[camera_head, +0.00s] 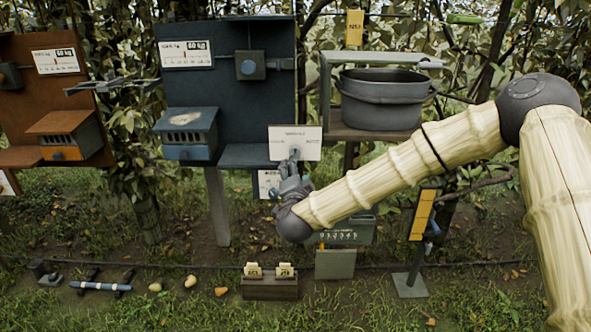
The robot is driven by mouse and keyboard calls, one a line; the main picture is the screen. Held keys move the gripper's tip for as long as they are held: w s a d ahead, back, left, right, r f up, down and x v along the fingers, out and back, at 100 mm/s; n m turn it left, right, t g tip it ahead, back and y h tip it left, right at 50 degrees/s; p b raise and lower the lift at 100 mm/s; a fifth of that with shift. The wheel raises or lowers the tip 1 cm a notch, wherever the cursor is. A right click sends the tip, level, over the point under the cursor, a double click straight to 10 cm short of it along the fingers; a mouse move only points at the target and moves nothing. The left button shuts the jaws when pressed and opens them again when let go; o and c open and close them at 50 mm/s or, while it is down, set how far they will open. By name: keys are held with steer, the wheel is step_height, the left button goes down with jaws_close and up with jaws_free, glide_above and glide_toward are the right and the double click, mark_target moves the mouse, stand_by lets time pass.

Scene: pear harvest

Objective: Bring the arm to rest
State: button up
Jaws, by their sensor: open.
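My gripper (293,160) is at the middle of the head view, at the end of my pale, jointed arm. It is small here and points up toward a white label card (308,142) on the front of the blue station. It overlaps the lower part of the card; I cannot tell whether it touches it. I see nothing held in it. My arm reaches in from the right, bent at a dark joint, and hides part of what stands behind it.
A blue panel station (228,80) and a brown one (45,95) stand at left. A dark tub (383,100) sits on a shelf behind my arm.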

steer(key=shift+s, duration=0.1)
steer(key=s+d+f+n+g+y+p, duration=0.1)
steer(key=s+d+f+n+g, duration=0.15)
steer(key=s+f, duration=0.7)
steer(key=s+d+f+n+g+y, duration=0.1)
steer(key=s+f+n+g, duration=0.35)
steer(key=f, duration=0.75)
steer(key=s+d+f+n+g+y+p, duration=0.1)
steer(key=s+f+g, duration=0.1)
steer(key=s+f, duration=0.8)
steer(key=s+d+f+n+g+h, duration=0.1)
steer(key=s+d+f+g, duration=0.2)
steer(key=s+d, duration=0.3)
steer(key=s+d+f+n+g+h+p, duration=0.1)
steer(key=s+d+f+g, duration=0.2)
steer(key=s, duration=1.2)
steer(key=s+d+f+n+g+h, duration=0.1)
steer(key=s+d+f+g, duration=0.2)
steer(key=s+d, duration=0.6)
steer(key=shift+s+f+n, duration=0.3)
steer(key=shift+s+f, duration=0.45)
steer(key=shift+f, duration=0.15)
